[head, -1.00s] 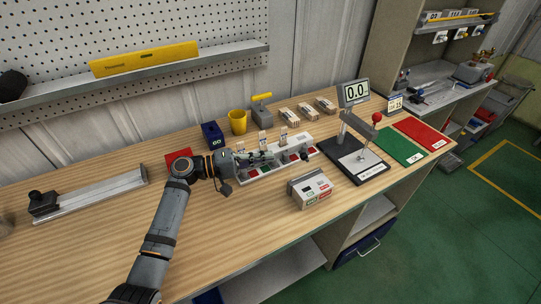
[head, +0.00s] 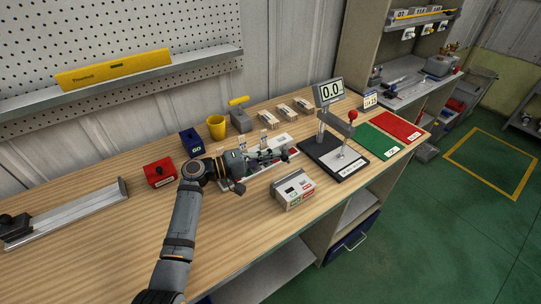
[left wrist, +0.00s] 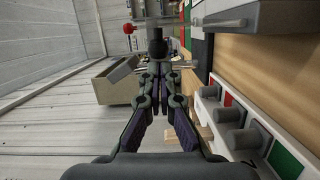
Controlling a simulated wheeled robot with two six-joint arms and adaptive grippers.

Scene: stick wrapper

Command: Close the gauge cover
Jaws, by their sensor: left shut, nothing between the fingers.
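A long white gauge tray (head: 291,153) lies on the bench with red and green pads and grey knobs; it also shows at the right of the left wrist view (left wrist: 248,128). I cannot tell for sure which part is the gauge cover. My left gripper (head: 280,156) is shut and empty, low over the tray, hiding its middle. In the left wrist view its fingers (left wrist: 160,72) are together, with a dark rounded knob (left wrist: 157,46) just ahead of the tips. I cannot tell whether they touch it. My right gripper is out of view.
A white button box (head: 293,190) stands in front of the tray. A stand with a 0.0 display (head: 331,91) and red-knobbed lever is to the right, beside green (head: 379,141) and red (head: 397,127) mats.

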